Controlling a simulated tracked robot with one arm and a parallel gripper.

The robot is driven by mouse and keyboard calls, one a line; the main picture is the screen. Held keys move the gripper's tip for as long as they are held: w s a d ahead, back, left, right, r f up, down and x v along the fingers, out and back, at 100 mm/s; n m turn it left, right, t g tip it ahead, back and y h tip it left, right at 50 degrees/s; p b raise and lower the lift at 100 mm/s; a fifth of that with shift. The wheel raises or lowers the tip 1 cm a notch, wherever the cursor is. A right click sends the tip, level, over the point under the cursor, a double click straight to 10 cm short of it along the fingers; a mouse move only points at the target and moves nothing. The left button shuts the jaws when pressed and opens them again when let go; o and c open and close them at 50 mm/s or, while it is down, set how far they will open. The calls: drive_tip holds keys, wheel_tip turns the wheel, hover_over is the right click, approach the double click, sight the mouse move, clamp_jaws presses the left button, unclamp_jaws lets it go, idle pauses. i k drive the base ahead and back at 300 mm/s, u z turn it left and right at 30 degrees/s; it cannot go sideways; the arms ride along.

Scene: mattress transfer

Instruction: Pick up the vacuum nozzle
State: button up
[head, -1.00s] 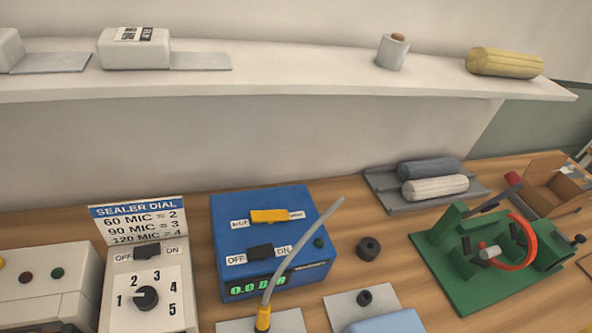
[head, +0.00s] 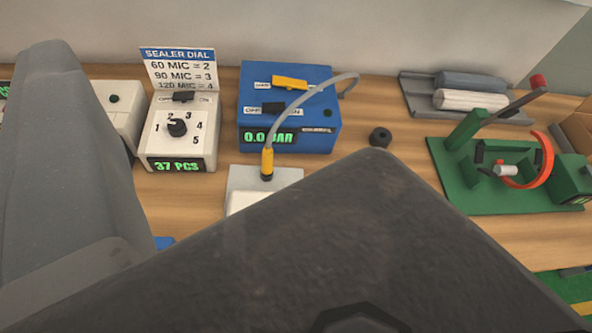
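The vacuum nozzle (head: 267,161) is a yellow piece with a dark tip on the end of a grey hose (head: 308,91). It stands upright over a grey plate (head: 286,178) in front of the blue vacuum unit (head: 289,108). The hose arches over the unit to its right side. Large dark grey parts of my arm fill the lower middle and left of the head view. My gripper's fingers do not show, so I cannot see how they stand to the nozzle. The arm hides the front part of the plate area.
A white sealer dial box (head: 157,133) stands left of the vacuum unit. A black ring (head: 380,137) lies to its right. A green fixture (head: 437,171) with an orange curved part and a grey tray (head: 411,98) with two rolls are further right. Bare wood shows around the black ring.

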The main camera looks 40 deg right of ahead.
sight(268, 154)
drive_tip(key=u, duration=0.15)
drive_tip(key=i, duration=0.85)
drive_tip(key=z, duration=0.1)
